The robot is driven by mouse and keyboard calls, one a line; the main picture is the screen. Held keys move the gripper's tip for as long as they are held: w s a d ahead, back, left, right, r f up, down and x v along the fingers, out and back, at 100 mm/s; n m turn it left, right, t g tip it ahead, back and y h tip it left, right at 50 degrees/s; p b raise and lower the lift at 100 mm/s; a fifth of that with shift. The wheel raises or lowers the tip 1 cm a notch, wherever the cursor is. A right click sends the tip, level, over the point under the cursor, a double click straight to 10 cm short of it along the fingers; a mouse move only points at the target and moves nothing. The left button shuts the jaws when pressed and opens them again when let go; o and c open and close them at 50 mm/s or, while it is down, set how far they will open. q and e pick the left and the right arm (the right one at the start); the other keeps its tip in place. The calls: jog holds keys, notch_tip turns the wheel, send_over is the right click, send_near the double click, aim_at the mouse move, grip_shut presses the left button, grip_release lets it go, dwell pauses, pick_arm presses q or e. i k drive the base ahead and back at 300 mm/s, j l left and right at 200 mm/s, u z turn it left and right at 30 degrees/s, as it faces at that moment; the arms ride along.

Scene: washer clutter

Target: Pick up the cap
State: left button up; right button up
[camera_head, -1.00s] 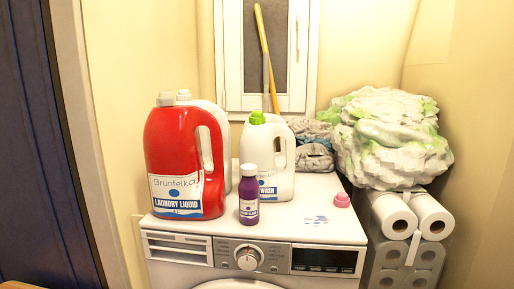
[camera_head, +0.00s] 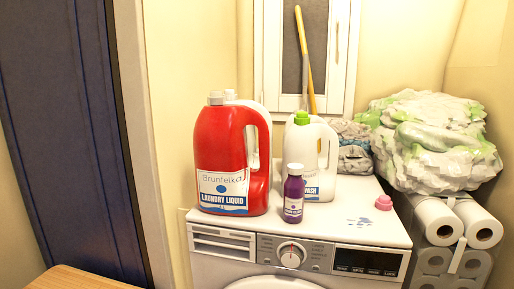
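A small pink cap (camera_head: 383,202) sits on the right part of the washing machine's white top (camera_head: 340,213), near its right edge. It stands alone, to the right of some small blue marks (camera_head: 360,222) on the top. Neither of my grippers shows in the head view.
A red laundry liquid jug (camera_head: 222,160), a small purple bottle (camera_head: 293,194) and a white jug with a green cap (camera_head: 312,158) stand left of the cap. A bulky green-white bundle (camera_head: 430,145) and paper rolls (camera_head: 437,220) are at right. A wooden surface (camera_head: 75,279) shows at lower left.

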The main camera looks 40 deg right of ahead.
aim_at(384, 203)
jog(key=z, duration=1.85)
